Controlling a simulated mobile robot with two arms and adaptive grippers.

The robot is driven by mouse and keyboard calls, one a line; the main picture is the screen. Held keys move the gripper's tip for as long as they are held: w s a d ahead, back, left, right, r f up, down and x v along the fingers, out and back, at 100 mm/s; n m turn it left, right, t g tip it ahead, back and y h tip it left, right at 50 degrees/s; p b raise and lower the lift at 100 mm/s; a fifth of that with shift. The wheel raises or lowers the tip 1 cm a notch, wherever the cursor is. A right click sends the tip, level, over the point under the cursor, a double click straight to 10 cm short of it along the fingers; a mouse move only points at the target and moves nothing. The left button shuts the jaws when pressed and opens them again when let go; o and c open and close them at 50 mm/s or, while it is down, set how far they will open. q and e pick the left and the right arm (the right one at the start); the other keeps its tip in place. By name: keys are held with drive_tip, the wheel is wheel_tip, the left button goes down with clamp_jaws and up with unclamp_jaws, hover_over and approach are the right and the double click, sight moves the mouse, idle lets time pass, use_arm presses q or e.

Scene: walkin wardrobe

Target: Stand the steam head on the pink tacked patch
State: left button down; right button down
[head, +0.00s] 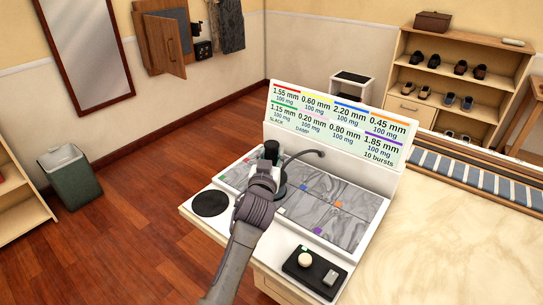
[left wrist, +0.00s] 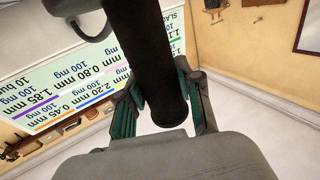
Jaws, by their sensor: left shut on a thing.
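My left gripper (head: 269,168) is shut on the dark upright handle of the steam head (head: 271,150), above the grey patterned cloth on the worktop. In the left wrist view the black handle (left wrist: 148,60) passes between the fingers (left wrist: 160,105) with green pads. A dark hose curves away to the right of the steam head. The steam head's lower part is mostly hidden behind my gripper, so I cannot tell whether it touches the cloth. My right gripper is not in view.
The grey cloth (head: 360,205) carries other coloured patches, including an orange one (head: 338,204) and a purple one (head: 316,231). A labelled board (head: 335,125) stands behind it. A black round pad (head: 210,203) lies left. A black control box (head: 314,272) sits at the front.

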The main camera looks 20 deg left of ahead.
use_arm(q)
drive_tip(key=c, duration=0.8)
unclamp_jaws()
drive_tip(key=shift+a+f, duration=0.1)
drive_tip(key=shift+o, duration=0.2)
drive_tip(key=shift+r, duration=0.2)
drive_tip(key=s+d, duration=0.1)
drive_tip(key=s, duration=1.1)
drive_tip(key=shift+d, duration=0.25)
